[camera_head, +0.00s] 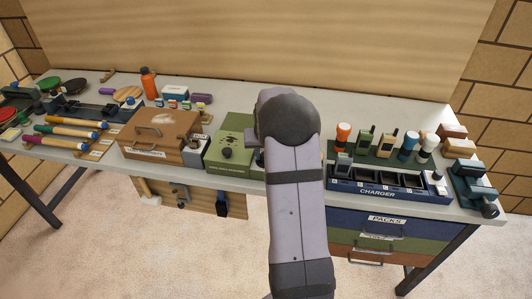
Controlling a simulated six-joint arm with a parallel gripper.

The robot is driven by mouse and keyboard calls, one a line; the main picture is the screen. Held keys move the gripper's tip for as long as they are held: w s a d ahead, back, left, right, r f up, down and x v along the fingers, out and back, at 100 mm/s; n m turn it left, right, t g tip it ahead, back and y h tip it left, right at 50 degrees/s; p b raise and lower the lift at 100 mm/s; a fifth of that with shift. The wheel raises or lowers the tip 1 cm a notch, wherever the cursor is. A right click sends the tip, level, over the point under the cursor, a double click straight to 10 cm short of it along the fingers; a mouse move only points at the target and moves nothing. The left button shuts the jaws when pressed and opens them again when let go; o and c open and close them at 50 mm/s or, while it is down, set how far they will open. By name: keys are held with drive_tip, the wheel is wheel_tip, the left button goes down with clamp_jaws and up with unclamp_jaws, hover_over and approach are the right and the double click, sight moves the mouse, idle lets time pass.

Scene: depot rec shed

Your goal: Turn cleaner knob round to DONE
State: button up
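A green box (238,134), which looks like the cleaner, stands on the table just left of my arm. A dark round knob (227,152) sits on it, with small markings around it and pale lettering along its front edge. The markings and lettering are too small to read, so I cannot tell where the knob points. My arm rises from the bottom and covers the area right of the green box. My gripper is hidden behind the arm, so its fingers and distance from the knob cannot be seen.
A brown wooden case (160,134) and a small grey box (200,149) stand left of the green box. A charger rack (385,187) with torches and radios behind it is on the right. Paddles, rackets and coloured handles crowd the left. The table's back strip is mostly clear.

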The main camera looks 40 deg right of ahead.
drive_tip(key=m+b, duration=0.2)
drive_tip(key=shift+w+f+m+g+h, duration=0.2)
drive_tip(key=shift+m+g+h, duration=0.1)
drive_tip(key=shift+h, duration=0.1)
drive_tip(key=m+b, duration=0.2)
drive_tip(key=shift+a+m+g+h, duration=0.15)
drive_tip(key=shift+m+g+h, duration=0.25)
drive_tip(key=m+b, duration=0.1)
drive_tip(key=m+g+b, duration=0.1)
drive_tip(key=m, duration=0.1)
drive_tip(key=shift+w+r+m, duration=0.1)
drive_tip(key=shift+r+m, duration=0.05)
drive_tip(key=shift+m, duration=0.15)
drive_tip(key=m+g+p, duration=0.1)
drive_tip(key=m+g, duration=0.1)
drive_tip(key=m, duration=0.2)
drive_tip(key=shift+w+r+m, duration=0.1)
drive_tip(key=shift+r+m, duration=0.05)
drive_tip(key=shift+m, duration=0.15)
drive_tip(key=shift+m+g+p, duration=0.5)
drive_tip(key=shift+m+p, duration=0.6)
drive_tip(key=shift+w+m+g+p, duration=0.1)
drive_tip(key=shift+m+g+p, duration=0.2)
drive_tip(key=shift+m+p, duration=0.6)
drive_tip(key=o, duration=1)
